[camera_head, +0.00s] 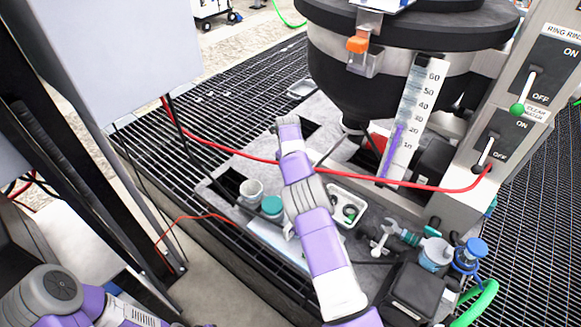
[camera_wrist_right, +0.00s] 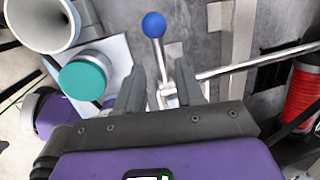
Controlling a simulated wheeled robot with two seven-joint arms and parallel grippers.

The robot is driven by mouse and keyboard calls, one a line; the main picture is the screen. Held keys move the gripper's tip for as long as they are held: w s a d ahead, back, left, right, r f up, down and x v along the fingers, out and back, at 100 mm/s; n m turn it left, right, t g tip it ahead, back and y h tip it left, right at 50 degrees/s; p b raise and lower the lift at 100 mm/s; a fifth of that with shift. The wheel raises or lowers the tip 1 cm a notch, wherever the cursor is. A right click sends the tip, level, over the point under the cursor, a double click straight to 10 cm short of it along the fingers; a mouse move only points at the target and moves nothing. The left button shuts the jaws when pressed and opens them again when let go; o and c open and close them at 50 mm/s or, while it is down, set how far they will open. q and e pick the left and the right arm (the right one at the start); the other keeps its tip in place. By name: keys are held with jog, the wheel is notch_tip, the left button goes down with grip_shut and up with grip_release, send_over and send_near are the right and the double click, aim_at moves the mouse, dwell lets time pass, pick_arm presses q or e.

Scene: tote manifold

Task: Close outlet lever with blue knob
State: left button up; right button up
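The blue knob (camera_wrist_right: 154,25) tops a thin metal lever in the right wrist view. The lever runs down from the knob between the two dark fingers of my right gripper (camera_wrist_right: 162,82). The fingers are apart, with gaps on both sides of the lever, and I see no clear contact. In the head view the blue-knobbed lever does not show; my purple right arm crosses the middle of the scene, and the open fingers cannot be made out there. My left gripper is not visible; only part of my left arm shows at the lower left.
A white cup (camera_head: 251,191) and a teal-lidded jar (camera_head: 272,206) stand left of my right arm. A tray (camera_head: 350,206) lies to its right. A red hose (camera_head: 425,186) crosses the area. A dark vessel (camera_head: 345,90) stands behind, beside a switch panel (camera_head: 546,75).

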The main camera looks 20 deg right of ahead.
jog(key=shift+s+r, duration=0.15)
jog(key=shift+r, duration=0.3)
jog(key=shift+c, duration=0.3)
jog(key=shift+a+f, duration=0.15)
jog(key=shift+a, duration=0.05)
jog(key=shift+c, duration=1.2)
jog(key=a+f+n, duration=0.2)
jog(key=s+a+f+n+h, duration=0.1)
jog(key=a+f+n, duration=0.1)
jog(key=shift+a+h+b, duration=0.15)
jog(key=shift+h+b, duration=0.15)
grip_shut()
jog(key=s+a+r+n+t+h+b, duration=0.1)
jog(key=s+a+r+n+t+h, duration=0.15)
jog(key=r+n, duration=0.35)
jog(key=s+a+r+n+t+h+b, duration=0.1)
jog(key=a+r+n+h, duration=0.1)
jog(key=r+n+h, duration=0.35)
jog(key=w+d+f+n+b, duration=0.1)
jog(key=w+d+f, duration=0.1)
jog(key=f, duration=0.3)
jog(key=w+d+f+n+y+b, duration=0.1)
jog(key=w+d+f, duration=0.2)
jog(key=d+f, duration=0.2)
jog(key=shift+d+f+b, duration=0.25)
jog(key=shift+f+b, duration=0.15)
jog(key=shift+f, duration=0.15)
